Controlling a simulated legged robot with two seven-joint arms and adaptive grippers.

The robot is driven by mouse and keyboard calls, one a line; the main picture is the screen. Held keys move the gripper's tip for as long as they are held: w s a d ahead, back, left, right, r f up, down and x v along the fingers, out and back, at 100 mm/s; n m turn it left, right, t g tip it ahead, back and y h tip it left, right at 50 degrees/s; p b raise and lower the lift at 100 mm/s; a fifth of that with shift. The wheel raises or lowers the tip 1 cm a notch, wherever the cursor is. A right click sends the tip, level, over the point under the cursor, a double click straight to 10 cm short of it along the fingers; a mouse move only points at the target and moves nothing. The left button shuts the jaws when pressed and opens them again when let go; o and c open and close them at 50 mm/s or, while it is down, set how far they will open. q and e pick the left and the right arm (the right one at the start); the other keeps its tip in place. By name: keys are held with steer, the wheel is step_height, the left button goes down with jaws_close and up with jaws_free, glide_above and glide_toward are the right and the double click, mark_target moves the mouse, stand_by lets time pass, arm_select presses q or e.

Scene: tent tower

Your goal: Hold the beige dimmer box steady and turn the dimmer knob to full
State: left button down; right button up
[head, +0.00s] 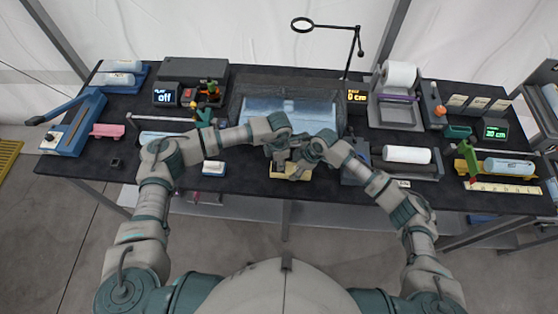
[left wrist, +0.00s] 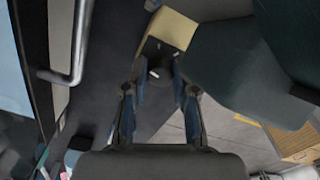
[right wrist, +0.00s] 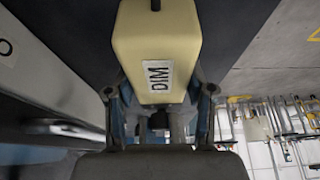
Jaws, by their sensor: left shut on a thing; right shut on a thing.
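The beige dimmer box (head: 290,172) sits at the front middle of the black table, with both grippers over it. In the right wrist view the box (right wrist: 158,40) fills the upper middle and its "DIM" label faces the camera. My right gripper (right wrist: 158,100) is shut on the box, one finger along each side; its fingertips are partly hidden. In the left wrist view a corner of the box (left wrist: 172,30) shows beyond a dark knob (left wrist: 155,52). My left gripper (left wrist: 157,72) is shut on this knob. The knob's pointer setting cannot be read.
A dark-framed bluish panel (head: 290,108) lies just behind the box. A magnifier on a stand (head: 355,50) rises behind it. The table's front edge is close.

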arm_select(q)
steer(key=shift+w, duration=0.1)
stand_by(0.3)
steer(key=c, duration=0.9)
jaws_free()
step_height(320, 180, up, 12)
